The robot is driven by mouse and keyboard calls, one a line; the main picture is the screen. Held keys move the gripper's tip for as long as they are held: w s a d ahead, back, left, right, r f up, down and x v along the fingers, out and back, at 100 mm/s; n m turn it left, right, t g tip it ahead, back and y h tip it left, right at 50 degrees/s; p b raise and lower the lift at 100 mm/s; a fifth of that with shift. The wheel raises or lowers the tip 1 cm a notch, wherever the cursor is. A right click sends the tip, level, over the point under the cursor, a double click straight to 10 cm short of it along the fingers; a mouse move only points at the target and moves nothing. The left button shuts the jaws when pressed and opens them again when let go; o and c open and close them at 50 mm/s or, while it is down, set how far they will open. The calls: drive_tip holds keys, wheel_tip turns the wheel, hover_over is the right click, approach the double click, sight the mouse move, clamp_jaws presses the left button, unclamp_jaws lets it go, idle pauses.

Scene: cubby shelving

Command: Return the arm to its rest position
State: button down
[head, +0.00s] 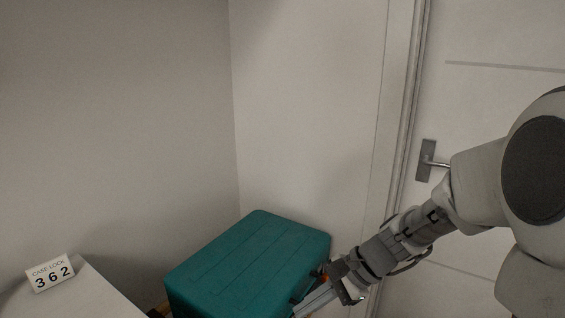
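My arm reaches in from the right edge of the head view. My gripper (325,299) is low in the picture, at the right front side of a teal case (248,262). The gripper overlaps the case's right edge in the picture. I cannot tell whether it touches the case. The fingertips run to the bottom edge of the frame, so I cannot see whether they are open or shut, or whether they hold anything. A small orange patch shows beside the gripper.
A white surface (100,300) at the lower left bears a small sign (50,273) reading "CASE LOCK 362". A white door with a dark handle (427,160) stands behind my arm. Bare walls meet in a corner behind the case. The space above the case is clear.

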drive_tip(key=s+d+r+n+t+h, duration=0.5)
drive_tip(key=s+d+r+n+h, duration=0.35)
drive_tip(key=s+r+n, duration=0.35)
wheel_tip(320, 180, up, 16)
drive_tip(key=s+p, duration=0.1)
drive_tip(key=p, duration=1.5)
drive_tip(key=shift+s+d+f, duration=0.25)
drive_tip(key=shift+a, duration=0.1)
